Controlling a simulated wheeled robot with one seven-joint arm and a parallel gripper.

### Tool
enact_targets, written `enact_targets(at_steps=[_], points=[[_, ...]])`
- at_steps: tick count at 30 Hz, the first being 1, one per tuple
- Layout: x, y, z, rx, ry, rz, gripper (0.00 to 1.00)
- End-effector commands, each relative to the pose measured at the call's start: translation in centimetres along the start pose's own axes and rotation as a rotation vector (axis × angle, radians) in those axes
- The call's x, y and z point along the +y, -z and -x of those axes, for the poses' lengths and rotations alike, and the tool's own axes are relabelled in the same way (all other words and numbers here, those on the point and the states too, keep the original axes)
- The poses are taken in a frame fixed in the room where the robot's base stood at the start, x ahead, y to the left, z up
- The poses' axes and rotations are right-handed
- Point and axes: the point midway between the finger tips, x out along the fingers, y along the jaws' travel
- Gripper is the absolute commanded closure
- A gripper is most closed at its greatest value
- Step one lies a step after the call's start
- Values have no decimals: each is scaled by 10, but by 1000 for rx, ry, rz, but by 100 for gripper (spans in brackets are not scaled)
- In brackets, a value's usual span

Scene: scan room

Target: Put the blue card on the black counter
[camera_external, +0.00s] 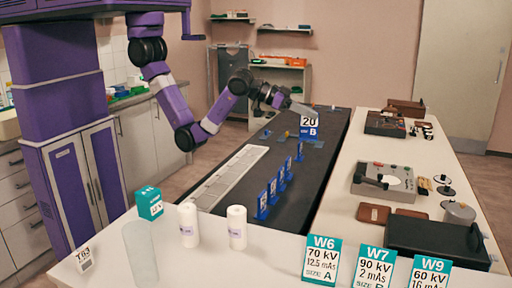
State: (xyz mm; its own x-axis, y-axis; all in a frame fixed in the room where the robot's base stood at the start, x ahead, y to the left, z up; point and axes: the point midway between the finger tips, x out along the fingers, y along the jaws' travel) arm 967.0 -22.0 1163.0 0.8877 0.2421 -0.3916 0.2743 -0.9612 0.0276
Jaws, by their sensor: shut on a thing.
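The blue card (308,133), with a white top part marked "20" and a "B" on the blue, is upright at the tip of my gripper (304,110). My gripper reaches in from the left and is shut on the card's top edge. The card shows in front of the far half of the black counter (235,218); I cannot tell whether its bottom edge touches the surface. The fingertips are small and partly hidden by the card.
Several blue stands (272,192) line the black counter beside a pale keyboard-like strip (229,178). A white counter (340,210) on the right holds devices and a black case (435,248). The near white table holds white rolls (237,228) and teal-topped cards (321,259).

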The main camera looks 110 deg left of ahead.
Motion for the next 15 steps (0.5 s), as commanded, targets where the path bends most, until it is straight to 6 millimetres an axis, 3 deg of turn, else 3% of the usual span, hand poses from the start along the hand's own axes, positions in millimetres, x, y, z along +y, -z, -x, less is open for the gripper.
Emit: enact_targets(at_steps=[1, 3, 15], points=[[-26, 4, -2, 2, 35, 14, 100], [-57, 7, -5, 4, 78, 30, 100], [-232, 12, 8, 14, 325, 120, 100]])
